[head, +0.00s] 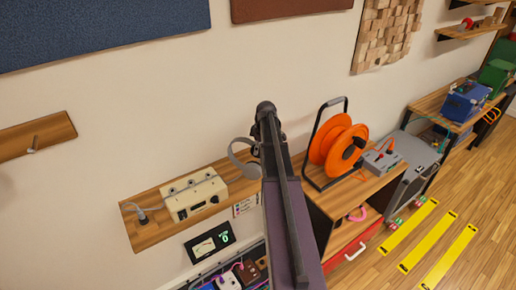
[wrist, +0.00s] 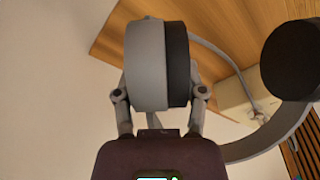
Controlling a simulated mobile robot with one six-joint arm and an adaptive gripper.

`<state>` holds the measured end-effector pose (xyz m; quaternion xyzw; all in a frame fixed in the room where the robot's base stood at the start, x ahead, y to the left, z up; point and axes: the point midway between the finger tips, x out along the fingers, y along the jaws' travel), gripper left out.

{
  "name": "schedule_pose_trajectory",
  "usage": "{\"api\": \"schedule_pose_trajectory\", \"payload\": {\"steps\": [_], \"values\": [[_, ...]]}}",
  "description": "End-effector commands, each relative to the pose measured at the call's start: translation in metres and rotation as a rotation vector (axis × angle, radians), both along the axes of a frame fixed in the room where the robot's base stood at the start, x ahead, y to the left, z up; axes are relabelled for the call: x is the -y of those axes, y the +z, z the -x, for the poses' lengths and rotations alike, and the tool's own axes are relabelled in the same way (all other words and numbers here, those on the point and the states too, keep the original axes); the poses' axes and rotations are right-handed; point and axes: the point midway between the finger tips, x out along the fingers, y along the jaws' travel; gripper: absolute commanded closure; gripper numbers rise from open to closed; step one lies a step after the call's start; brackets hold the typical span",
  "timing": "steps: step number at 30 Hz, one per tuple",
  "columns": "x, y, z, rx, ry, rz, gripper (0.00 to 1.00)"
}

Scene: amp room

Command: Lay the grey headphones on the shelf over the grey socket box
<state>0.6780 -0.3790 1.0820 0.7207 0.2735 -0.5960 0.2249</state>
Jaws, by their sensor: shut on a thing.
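The grey headphones (head: 240,152) hang from my gripper (head: 258,146) in the head view, in front of the wall and above the right part of a wooden shelf (head: 150,236). In the wrist view my gripper (wrist: 158,90) is shut on one grey ear cup (wrist: 146,65) with a black pad. The other black cup (wrist: 291,60) hangs free at the right, joined by the grey band (wrist: 265,143). The headphones look apart from the shelf (wrist: 112,38). A grey box with plugs (head: 382,161), likely the socket box, stands on the cabinet beside the orange reel.
A cream device with knobs (head: 194,194) and a plugged cable (head: 141,216) take up the shelf's left and middle. A meter panel (head: 209,242) is below it. The orange cable reel (head: 338,145) stands close right of my arm. Another wall board (head: 36,137) is far left.

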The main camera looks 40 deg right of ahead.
Motion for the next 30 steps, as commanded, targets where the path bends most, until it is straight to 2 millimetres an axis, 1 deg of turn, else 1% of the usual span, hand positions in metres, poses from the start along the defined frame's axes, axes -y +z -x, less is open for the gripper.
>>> {"api": "schedule_pose_trajectory", "payload": {"steps": [1, 3, 13, 19, 30], "values": [[0.000, -0.007, 0.000, 0.000, 0.000, 0.000, 1.00], [0.000, -0.012, 0.000, 0.000, 0.000, 0.000, 1.00], [-0.001, -0.031, 0.000, 0.000, 0.001, 0.000, 1.00], [-0.001, -0.036, 0.000, 0.000, 0.001, 0.000, 1.00], [-0.001, -0.036, -0.001, -0.001, 0.001, -0.001, 1.00]]}}
